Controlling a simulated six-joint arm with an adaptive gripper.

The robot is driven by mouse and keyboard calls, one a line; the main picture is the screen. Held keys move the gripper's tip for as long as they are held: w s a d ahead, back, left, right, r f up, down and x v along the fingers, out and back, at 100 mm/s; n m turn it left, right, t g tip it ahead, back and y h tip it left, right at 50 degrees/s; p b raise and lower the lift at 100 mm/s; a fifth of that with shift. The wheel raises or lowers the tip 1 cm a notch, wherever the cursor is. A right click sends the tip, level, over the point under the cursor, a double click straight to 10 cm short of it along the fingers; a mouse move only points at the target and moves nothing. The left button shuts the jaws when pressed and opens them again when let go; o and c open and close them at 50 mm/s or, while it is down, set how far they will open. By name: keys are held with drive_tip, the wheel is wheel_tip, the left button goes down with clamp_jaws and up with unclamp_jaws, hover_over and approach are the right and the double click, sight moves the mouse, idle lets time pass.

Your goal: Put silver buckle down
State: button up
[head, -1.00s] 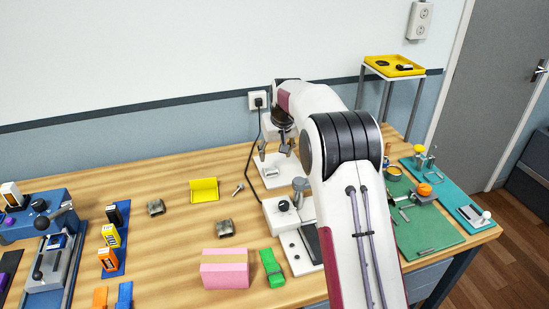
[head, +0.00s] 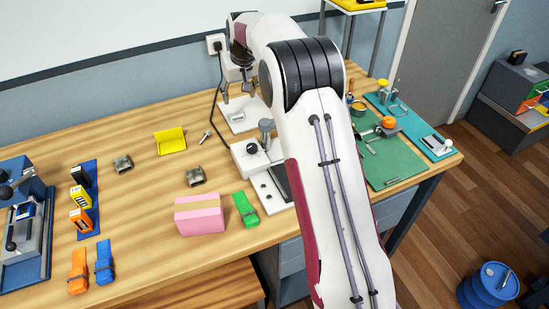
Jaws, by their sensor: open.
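A small silver buckle (head: 237,117) lies on the white base plate (head: 246,124) of a bench device near the wall. My gripper (head: 238,95) is just above and behind it in the picture, with its two fingers apart and nothing seen between them. The buckle appears clear of the fingers. My arm comes in from the lower right and covers part of the device and the table to the right of it.
Two dark grey metal pieces (head: 123,164) and a yellow holder (head: 170,141) lie to the left. A black cable (head: 215,100) hangs beside the device.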

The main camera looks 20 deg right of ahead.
drive_tip(key=s+a+r, duration=0.3)
drive_tip(key=s+r, duration=0.5)
drive_tip(key=s, duration=0.4)
drive_tip(key=s+a+r, duration=0.2)
drive_tip(key=s+r, duration=0.6)
drive_tip(key=s, duration=0.4)
drive_tip(key=s+a+f, duration=0.1)
drive_tip(key=s+f, duration=0.1)
drive_tip(key=s, duration=1.1)
drive_tip(key=s+a+f+t, duration=0.1)
drive_tip(key=s+f, duration=0.2)
drive_tip(key=s, duration=1)
drive_tip(key=shift+s+a+f, duration=0.25)
drive_tip(key=shift+s, duration=0.1)
drive_tip(key=shift+o, duration=0.2)
